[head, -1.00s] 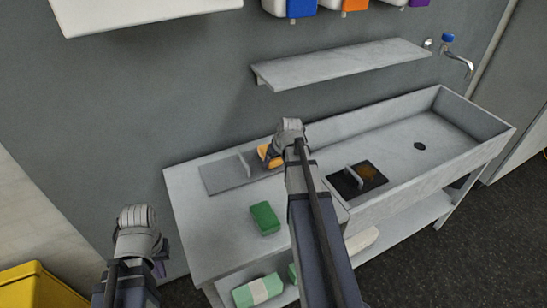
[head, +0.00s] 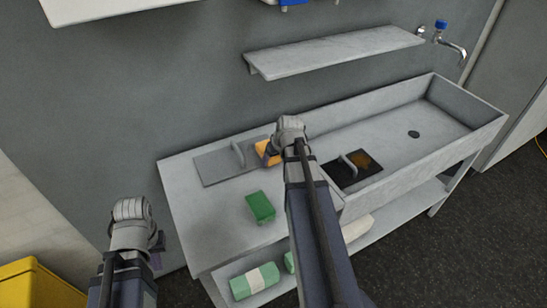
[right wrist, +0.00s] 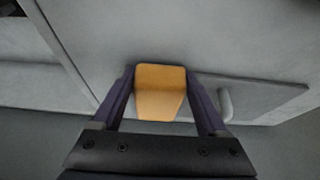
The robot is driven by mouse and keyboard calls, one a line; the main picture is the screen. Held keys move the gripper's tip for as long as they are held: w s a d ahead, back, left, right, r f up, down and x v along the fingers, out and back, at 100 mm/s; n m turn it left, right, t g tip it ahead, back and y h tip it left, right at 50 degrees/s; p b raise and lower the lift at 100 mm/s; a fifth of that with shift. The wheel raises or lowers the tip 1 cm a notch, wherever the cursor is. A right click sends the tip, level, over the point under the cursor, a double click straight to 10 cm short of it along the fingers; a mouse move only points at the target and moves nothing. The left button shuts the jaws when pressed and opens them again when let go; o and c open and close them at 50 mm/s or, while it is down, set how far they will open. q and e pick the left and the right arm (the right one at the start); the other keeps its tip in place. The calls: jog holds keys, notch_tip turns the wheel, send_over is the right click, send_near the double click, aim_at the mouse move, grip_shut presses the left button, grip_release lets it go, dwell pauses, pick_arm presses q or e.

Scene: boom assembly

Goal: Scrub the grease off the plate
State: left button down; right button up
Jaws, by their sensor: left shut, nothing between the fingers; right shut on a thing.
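A dark plate (head: 342,180) with an upright grey handle and a brown grease patch (head: 361,160) lies at the left end of the sink. My right gripper (right wrist: 160,80) is shut on an orange sponge (right wrist: 160,95). The sponge also shows in the head view (head: 264,151), partly hidden by my wrist, over the counter by the right end of a grey plate (head: 213,168). I cannot tell whether the sponge touches the counter. My left gripper (head: 158,245) is shut and empty, left of the counter.
A green sponge (head: 261,207) lies on the counter (head: 215,225). A sink (head: 390,135) with a tap (head: 452,47) is to the right. A wall shelf (head: 335,52) hangs above. A wrapped green pack (head: 254,281) is on the lower shelf. A yellow bin (head: 35,285) stands lower left.

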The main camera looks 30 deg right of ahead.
aim_at(266, 141)
jog(key=shift+w, duration=0.1)
jog(key=shift+w+d, duration=0.25)
jog(key=shift+w, duration=0.95)
jog(key=shift+w+d, duration=0.2)
jog(key=shift+w, duration=1)
jog(key=shift+w+d, duration=0.25)
jog(key=shift+w, duration=0.95)
jog(key=shift+r+p, duration=0.75)
jog(key=shift+p, duration=0.15)
notch_tip(266, 141, up, 4)
jog(key=p, duration=0.4)
jog(key=shift+r, duration=0.25)
notch_tip(266, 141, up, 3)
jog(key=p, duration=0.3)
